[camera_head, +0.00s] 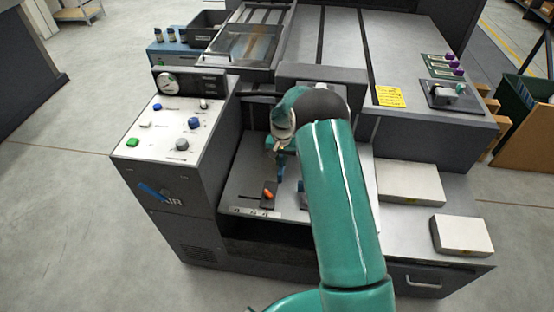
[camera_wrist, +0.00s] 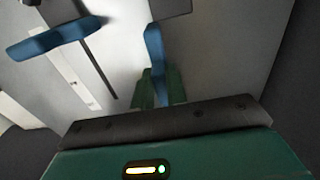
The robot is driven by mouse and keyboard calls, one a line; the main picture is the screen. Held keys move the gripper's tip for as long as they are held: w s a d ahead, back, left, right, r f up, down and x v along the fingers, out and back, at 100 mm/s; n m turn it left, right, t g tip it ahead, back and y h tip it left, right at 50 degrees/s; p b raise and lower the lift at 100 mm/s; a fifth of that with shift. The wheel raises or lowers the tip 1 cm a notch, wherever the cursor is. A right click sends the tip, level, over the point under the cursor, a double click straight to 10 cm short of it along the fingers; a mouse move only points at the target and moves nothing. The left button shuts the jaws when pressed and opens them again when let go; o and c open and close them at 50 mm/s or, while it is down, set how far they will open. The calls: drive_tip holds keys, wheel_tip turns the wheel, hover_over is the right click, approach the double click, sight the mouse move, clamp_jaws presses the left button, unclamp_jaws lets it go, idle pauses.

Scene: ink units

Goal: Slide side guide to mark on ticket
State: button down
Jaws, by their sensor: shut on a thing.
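My gripper (camera_head: 281,165) is low over the pale feed plate (camera_head: 240,180) in the machine's front bay. In the wrist view its green fingers (camera_wrist: 159,90) are shut on an upright blue handle (camera_wrist: 154,55), which I take to be the side guide's. The handle's foot is near a dark block at the top edge. Another blue bar (camera_wrist: 50,39) lies to the left, by a dark slot (camera_wrist: 97,55). A dark block with an orange knob (camera_head: 268,194) sits near the plate's front. A marked white strip (camera_head: 255,212) runs along the front edge. A yellow ticket (camera_head: 390,96) lies on the machine top; its writing is unreadable.
A control panel (camera_head: 172,128) with coloured buttons stands left of the bay. Two pale stacks (camera_head: 410,184) and (camera_head: 461,234) lie on the right shelf. My arm hides the bay's right part. Machine walls close the bay at left and back.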

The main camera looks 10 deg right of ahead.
drive_tip(key=shift+s+d, duration=0.1)
drive_tip(key=shift+d, duration=0.2)
drive_tip(key=c, duration=1.4)
unclamp_jaws()
drive_tip(key=shift+r, duration=0.1)
wheel_tip(320, 180, up, 14)
drive_tip(key=shift+f, duration=0.2)
drive_tip(key=shift+a, duration=0.1)
